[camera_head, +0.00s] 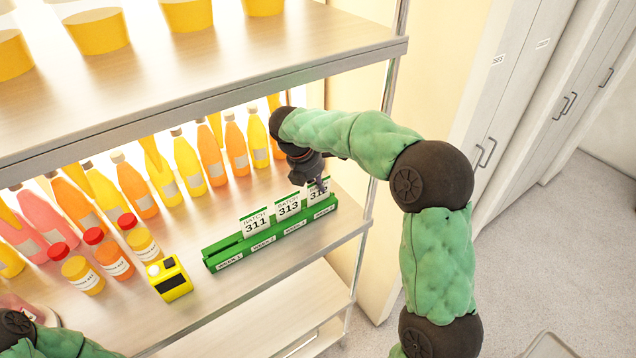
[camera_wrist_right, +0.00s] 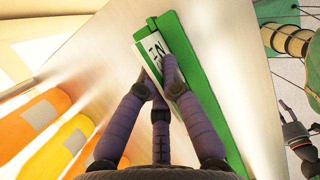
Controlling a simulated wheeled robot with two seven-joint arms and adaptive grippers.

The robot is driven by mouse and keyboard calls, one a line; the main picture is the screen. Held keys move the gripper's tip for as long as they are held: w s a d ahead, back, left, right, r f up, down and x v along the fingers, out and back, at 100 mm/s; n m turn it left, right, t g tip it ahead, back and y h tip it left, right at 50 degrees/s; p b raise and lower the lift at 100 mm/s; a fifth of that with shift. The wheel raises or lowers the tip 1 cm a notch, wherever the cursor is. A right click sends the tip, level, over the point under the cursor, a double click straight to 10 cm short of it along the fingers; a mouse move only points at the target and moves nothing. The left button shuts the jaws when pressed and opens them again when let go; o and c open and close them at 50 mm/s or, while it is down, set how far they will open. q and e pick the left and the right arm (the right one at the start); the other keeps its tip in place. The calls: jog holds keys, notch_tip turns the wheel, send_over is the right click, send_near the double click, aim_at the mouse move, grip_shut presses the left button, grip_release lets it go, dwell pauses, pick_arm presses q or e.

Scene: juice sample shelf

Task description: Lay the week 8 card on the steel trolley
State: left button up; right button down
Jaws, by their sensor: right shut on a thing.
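A green rack (camera_head: 225,252) stands near the shelf's front edge with white, green-topped batch cards 311 (camera_head: 256,222), 313 (camera_head: 288,206) and 312 (camera_head: 317,192). The small week labels on its front are mostly too small to read. My right gripper (camera_head: 312,178) is shut on card 312 at the right end. In the right wrist view its fingers (camera_wrist_right: 160,88) pinch this card (camera_wrist_right: 152,50), which still stands at the rack (camera_wrist_right: 185,50). A grey edge (camera_head: 548,340) at bottom right may be the steel trolley. A dark, gripper-like shape at the wrist view's right edge may be my left gripper; its jaws are unclear.
Several juice bottles (camera_head: 187,163) stand behind the rack, with red-capped jars (camera_head: 112,257) and a yellow device (camera_head: 168,280) to its left. An upper shelf (camera_head: 220,75) overhangs them, and a steel post (camera_head: 372,190) stands right of the rack. The floor (camera_head: 540,240) is open.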

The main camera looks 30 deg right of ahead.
jog(key=shift+r+p, duration=0.45)
jog(key=shift+p, duration=0.05)
dwell(0.7)
jog(key=shift+r+p, duration=1.8)
jog(key=shift+p, duration=0.05)
